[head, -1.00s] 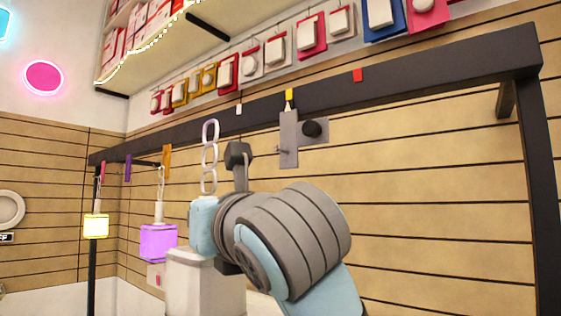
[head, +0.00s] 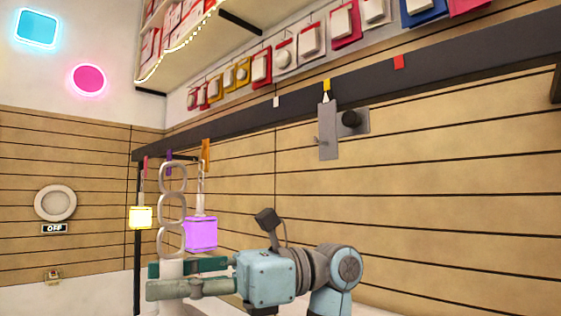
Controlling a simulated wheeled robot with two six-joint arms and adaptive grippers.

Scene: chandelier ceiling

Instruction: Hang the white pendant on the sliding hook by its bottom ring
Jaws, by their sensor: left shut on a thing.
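My left gripper (head: 160,278) is low in the head view, its fingers pointing left. It is shut on the white pendant (head: 171,268), whose stem shows between and behind the fingers. The pendant's chain of three pale rings (head: 172,210) stands upright above the fingers. The pendant's lower part is mostly hidden or out of frame. A grey plate with a small peg (head: 327,130), apparently the sliding hook, hangs from the dark rail under a yellow tag. It is up and to the right of the rings, well apart from them. My right gripper is not in view.
The dark rail (head: 450,88) crosses the view, with coloured tags along it. A lit purple lamp (head: 201,233) and a yellow lamp (head: 140,217) hang at left, the purple one close beside the rings in the picture.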

